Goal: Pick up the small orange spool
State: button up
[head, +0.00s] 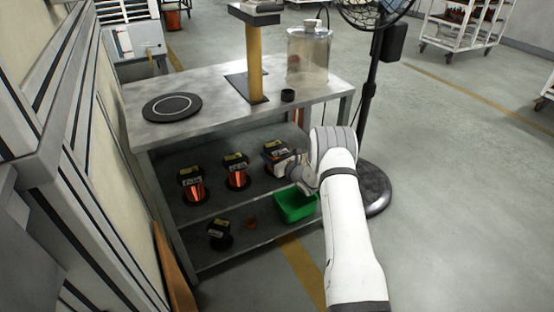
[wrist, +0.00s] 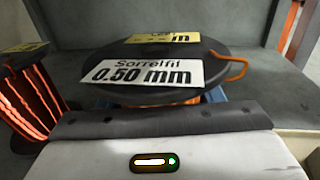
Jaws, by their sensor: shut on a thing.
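A spool with a black round flange (wrist: 200,52), a white label reading "Sorrelfil 0.50 mm" and a loop of orange wire at its right fills the middle of the wrist view. In the head view its labelled top (head: 277,147) shows at the right end of the upper shelf. My gripper (head: 287,163) is shut on this spool. In the wrist view bluish finger parts of my gripper (wrist: 155,102) show under the flange, on both sides. The flange hides most of the winding, and I cannot tell whether the spool touches the shelf.
Two copper-orange spools, left (head: 192,184) and middle (head: 236,171), stand on the same shelf. A dark spool (head: 219,235) and a small orange-brown thing (head: 250,223) lie on the lower shelf. A green bin (head: 296,204) is below my gripper. The tabletop (head: 215,92) is close above.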

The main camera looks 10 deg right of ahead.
grip_shut()
jog(key=shift+r, duration=0.25)
